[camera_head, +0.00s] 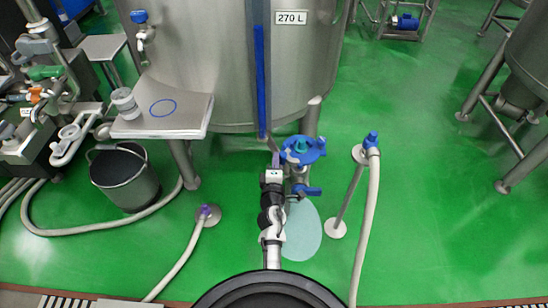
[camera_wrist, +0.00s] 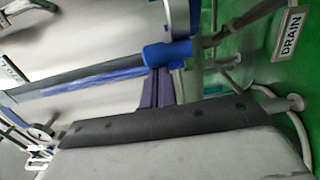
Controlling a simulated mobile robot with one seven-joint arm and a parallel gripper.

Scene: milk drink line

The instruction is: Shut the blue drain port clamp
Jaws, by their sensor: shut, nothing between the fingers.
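A blue clamp-like fitting (camera_head: 303,150) with a teal centre sits at the tank's lower front in the head view. A blue lever (camera_head: 308,191) shows just below it. I cannot tell the clamp's open or shut state. My gripper (camera_head: 275,159), with purple fingers, is just left of the blue fitting. In the wrist view, my gripper (camera_wrist: 160,76) is shut and empty, its fingertips close to a thick blue part (camera_wrist: 168,52). Whether they touch is unclear. A DRAIN sign (camera_wrist: 290,34) is at the upper right.
The steel tank (camera_head: 215,70) marked 270 L stands behind, with a vertical blue strip (camera_head: 260,80). A steel shelf (camera_head: 165,110) and a bucket (camera_head: 125,175) are to the left. A hose with a blue end (camera_head: 372,140) rises on the right.

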